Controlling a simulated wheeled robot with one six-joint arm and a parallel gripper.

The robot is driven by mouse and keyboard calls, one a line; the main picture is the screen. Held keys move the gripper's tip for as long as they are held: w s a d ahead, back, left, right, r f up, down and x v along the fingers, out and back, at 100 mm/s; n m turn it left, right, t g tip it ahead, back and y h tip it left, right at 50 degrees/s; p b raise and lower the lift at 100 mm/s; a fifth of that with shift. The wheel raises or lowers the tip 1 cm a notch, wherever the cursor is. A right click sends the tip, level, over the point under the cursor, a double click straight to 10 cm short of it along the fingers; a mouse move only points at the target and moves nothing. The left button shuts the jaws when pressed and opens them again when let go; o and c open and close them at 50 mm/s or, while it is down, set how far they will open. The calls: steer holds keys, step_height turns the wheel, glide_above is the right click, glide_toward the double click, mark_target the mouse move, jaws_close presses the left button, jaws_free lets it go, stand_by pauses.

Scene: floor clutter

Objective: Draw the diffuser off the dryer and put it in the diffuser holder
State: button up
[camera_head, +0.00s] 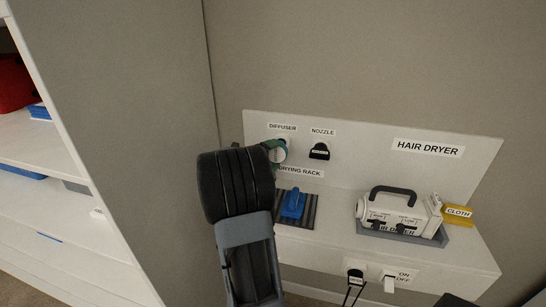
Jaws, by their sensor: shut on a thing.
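The white dryer (393,213) with a black handle lies in a grey tray on the right of the shelf. No diffuser shows on its visible end. My gripper (272,147) is at the back panel under the DIFFUSER label, mostly hidden behind my dark wrist. It is shut on a pale round piece with a green edge, which appears to be the diffuser (279,155). The diffuser is right at the dark diffuser holder (284,140) and overlaps it in the picture. I cannot tell whether it is seated there.
A black nozzle (319,151) hangs under its label to the right. A blue item (293,204) lies on the ribbed drying rack (310,212). A switch (390,284) and plug (355,275) are on the front edge.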

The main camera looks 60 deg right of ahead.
steer(key=shift+w+d+b, duration=0.2)
steer(key=shift+d, duration=0.4)
steer(key=shift+w+d+b, duration=0.15)
steer(key=shift+d, duration=0.4)
steer(key=o, duration=1)
steer(key=shift+c, duration=0.2)
steer(key=b+v, duration=0.2)
steer(key=v, duration=1.1)
steer(key=shift+w+a+b, duration=0.15)
steer(key=shift+a+b, duration=0.15)
steer(key=shift+a, duration=0.05)
